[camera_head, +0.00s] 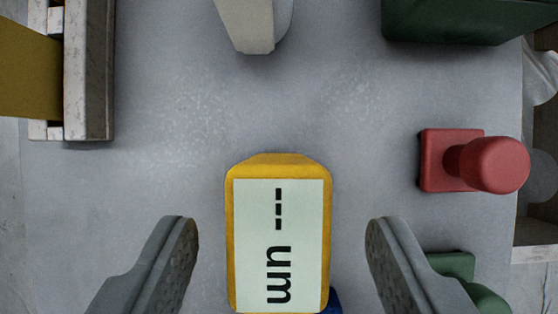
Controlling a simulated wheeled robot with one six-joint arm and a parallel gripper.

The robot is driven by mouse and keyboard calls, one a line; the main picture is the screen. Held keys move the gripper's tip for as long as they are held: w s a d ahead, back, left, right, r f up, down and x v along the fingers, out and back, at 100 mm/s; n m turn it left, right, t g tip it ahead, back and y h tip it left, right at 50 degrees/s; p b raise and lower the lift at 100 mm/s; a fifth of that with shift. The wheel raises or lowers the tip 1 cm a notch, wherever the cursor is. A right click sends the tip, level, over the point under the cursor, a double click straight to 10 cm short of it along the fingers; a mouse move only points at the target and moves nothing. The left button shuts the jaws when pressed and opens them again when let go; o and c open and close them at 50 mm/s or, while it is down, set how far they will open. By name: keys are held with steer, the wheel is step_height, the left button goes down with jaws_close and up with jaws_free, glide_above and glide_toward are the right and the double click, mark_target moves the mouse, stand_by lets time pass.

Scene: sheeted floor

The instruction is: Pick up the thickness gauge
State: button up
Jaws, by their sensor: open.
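The thickness gauge (279,230) is a yellow block with a pale display that reads dashes and "um". It lies on the grey sheet at the bottom middle, and its lower end is cut off by the frame edge. My gripper (281,240) is open, with one grey finger on each side of the gauge. There is a clear gap between each finger and the gauge, and neither finger touches it.
A red knobbed block (450,160) stands at the right, with a green one (455,268) below it, partly behind my right finger. A pale post (250,25) and a dark green box (455,20) are at the top. A marbled frame (88,80) stands at upper left. A blue bit (334,302) shows beside the gauge.

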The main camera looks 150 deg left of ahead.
mark_target(280, 153)
steer(key=shift+x, duration=2.8)
steer(key=shift+s+a, duration=0.1)
steer(key=c, duration=1.2)
steer(key=shift+o, duration=0.2)
